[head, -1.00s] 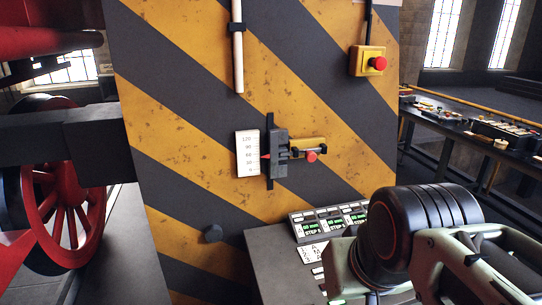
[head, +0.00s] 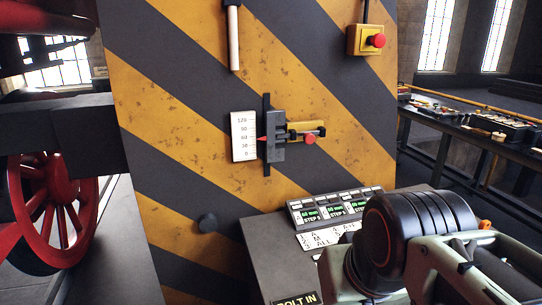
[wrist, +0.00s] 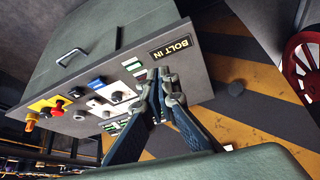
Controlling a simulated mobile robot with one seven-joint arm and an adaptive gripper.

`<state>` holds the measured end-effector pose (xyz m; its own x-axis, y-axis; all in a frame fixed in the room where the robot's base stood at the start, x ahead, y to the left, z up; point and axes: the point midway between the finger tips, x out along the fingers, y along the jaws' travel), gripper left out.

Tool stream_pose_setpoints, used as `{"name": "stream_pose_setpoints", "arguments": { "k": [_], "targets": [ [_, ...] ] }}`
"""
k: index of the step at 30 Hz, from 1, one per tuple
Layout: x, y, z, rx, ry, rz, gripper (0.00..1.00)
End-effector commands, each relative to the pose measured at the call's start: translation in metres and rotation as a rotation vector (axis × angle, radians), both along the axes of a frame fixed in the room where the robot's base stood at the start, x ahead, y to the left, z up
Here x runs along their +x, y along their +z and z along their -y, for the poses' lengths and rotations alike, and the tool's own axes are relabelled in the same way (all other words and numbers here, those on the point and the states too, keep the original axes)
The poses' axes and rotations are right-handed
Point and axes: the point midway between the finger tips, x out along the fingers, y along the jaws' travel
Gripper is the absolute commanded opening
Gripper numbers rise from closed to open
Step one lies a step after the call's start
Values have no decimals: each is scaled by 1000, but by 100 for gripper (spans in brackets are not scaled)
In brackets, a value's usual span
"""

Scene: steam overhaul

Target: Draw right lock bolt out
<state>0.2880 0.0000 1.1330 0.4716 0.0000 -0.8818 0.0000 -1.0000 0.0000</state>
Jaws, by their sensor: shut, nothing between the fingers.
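On the striped panel in the head view sits a dark grey slide block (head: 275,150) on a vertical black rail. A yellow bracket (head: 296,128) with a small rod and a red knob (head: 310,139) is at its right; this looks like the lock bolt, but I cannot tell how far it is drawn. A white scale (head: 243,137) stands left of the block, with a red pointer near 60. My gripper (wrist: 172,82) is shut and empty in the wrist view, in front of the control desk near its BOLT IN label. The bolt is not recognisable in the wrist view.
The control desk (wrist: 110,60) has buttons, displays and a BOLT IN label (head: 296,300). A red stop button (head: 378,40) is at upper right on the striped panel. A dark round knob (head: 208,222) juts out low. A red wheel (head: 55,215) stands left.

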Motion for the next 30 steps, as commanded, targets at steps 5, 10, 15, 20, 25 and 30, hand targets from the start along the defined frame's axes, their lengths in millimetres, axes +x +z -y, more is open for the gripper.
{"name": "stream_pose_setpoints", "arguments": {
  "k": [5, 10, 15, 20, 25, 30],
  "targets": [
    [0, -46, 0, 0, 0, 1, 0],
    [26, -33, -5, 46, 19, 53, 0],
    [103, 34, -4, 153, 42, 215, 0],
    [188, 106, 19, 211, 25, 401, 0],
    [256, 169, 51, 203, -12, 570, 0],
    [298, 213, 74, 165, -38, 688, 0]
  ]
}}
